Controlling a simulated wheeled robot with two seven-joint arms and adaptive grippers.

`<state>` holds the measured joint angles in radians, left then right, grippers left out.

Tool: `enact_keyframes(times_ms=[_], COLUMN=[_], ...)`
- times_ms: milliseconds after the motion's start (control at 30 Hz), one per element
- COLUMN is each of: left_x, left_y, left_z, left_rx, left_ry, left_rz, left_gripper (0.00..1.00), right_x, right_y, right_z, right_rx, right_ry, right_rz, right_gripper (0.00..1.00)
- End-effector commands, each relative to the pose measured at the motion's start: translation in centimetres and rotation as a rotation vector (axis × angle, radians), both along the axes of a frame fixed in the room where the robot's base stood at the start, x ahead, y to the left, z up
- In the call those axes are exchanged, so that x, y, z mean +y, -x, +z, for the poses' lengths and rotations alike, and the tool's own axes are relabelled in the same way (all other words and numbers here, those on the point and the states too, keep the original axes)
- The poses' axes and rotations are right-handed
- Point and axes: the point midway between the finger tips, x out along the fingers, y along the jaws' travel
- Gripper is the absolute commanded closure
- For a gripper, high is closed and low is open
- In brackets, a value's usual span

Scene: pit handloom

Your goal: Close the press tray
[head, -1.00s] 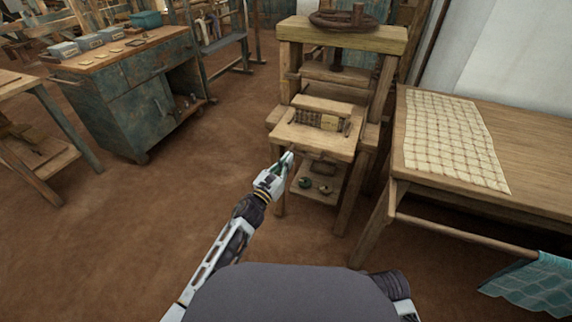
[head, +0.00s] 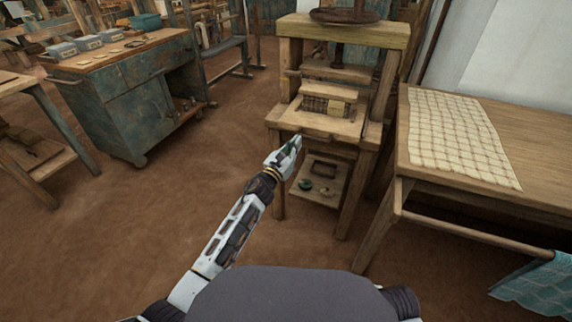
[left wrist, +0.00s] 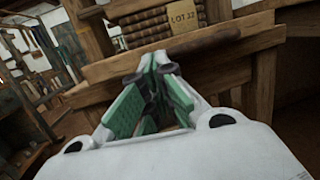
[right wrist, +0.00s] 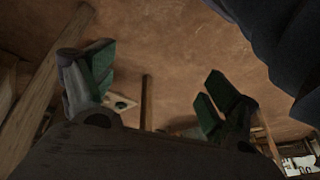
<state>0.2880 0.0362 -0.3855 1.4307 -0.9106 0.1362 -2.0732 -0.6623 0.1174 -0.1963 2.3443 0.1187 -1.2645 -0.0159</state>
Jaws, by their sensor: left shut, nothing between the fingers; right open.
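The wooden press (head: 343,30) stands ahead of me. Its press tray (head: 345,128) sits in the frame, its front edge near flush with the side rails. On it lies a dark bundle (head: 322,106) with a pale label, which reads like "LOT 12" in the left wrist view (left wrist: 185,15). My left gripper (head: 297,141) is shut and empty, its fingertips at the tray's front edge (left wrist: 190,47); whether they touch, I cannot tell. My right gripper (right wrist: 155,88) is open and empty over the floor in the right wrist view; it is hidden in the head view.
A lower shelf (head: 325,195) in the press holds small green and dark items. A table (head: 545,160) with a checked cloth (head: 455,135) stands to the right. A blue-green cabinet (head: 130,110) is at the left. The floor (head: 120,240) between is clear.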

Motion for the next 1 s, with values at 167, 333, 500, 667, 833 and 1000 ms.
enact_keyframes(times_ms=[167,333,500,667,833,1000], left_x=[-0.5,-0.9,-1.2,-1.3,-1.3,-1.3], left_y=[-1.4,-2.6,-3.6,-4.0,-3.9,-3.9], left_z=[-0.1,-0.1,0.0,0.1,0.1,0.1], left_rx=[-0.001,0.000,-0.001,0.000,0.000,0.000], left_ry=[0.000,0.001,0.000,0.000,0.001,0.000], left_rz=[0.000,0.000,0.000,0.000,0.000,0.001], left_gripper=[1.00,1.00,1.00,1.00,1.00,1.00], right_x=[0.5,0.9,1.3,1.4,1.4,1.4], right_y=[-0.3,-0.6,-0.7,-0.8,-0.8,-0.8], right_z=[-1.9,-3.6,-4.9,-5.2,-5.1,-5.1], right_rx=[-0.027,-0.054,-0.078,-0.087,-0.087,-0.087], right_ry=[-0.029,-0.056,-0.080,-0.088,-0.088,-0.088], right_rz=[-0.008,-0.017,-0.026,-0.031,-0.031,-0.031], right_gripper=[0.13,0.13,0.13,0.13,0.13,0.13])
